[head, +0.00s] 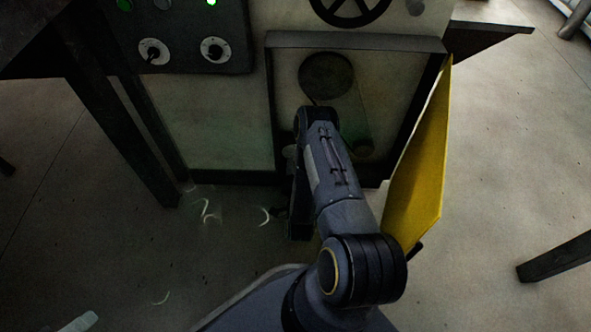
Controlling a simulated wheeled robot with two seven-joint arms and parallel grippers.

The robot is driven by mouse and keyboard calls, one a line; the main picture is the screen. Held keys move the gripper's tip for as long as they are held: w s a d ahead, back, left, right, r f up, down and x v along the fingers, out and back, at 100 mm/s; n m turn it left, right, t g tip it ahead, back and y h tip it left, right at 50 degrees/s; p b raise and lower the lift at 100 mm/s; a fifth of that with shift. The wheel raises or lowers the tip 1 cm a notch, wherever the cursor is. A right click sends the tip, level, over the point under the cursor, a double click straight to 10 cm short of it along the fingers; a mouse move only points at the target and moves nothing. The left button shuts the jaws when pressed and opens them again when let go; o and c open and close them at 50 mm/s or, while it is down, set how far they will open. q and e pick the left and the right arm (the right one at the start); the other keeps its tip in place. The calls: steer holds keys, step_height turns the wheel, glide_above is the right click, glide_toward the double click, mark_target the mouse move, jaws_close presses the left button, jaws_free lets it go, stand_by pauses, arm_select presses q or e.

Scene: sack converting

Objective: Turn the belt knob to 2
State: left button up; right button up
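A dark control panel (185,68) is at the upper left of the head view, on the front of a pale machine. It carries two knobs on white dials, a left knob (154,51) and a right knob (214,50). Their labels and numbers are too small to read, so I cannot tell which is the belt knob. My one visible arm reaches up from the bottom, right of the panel, in front of the machine's recess. Its dark end section hangs down beside it; I cannot make out gripper fingers there. Nothing of mine touches the knobs. My other gripper is not seen.
A yellow door (422,160) stands open right of the recess, close to my arm. A large pulley (327,76) shows inside the recess. A handwheel (349,8) is above it. Pale scraps lie on the floor.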

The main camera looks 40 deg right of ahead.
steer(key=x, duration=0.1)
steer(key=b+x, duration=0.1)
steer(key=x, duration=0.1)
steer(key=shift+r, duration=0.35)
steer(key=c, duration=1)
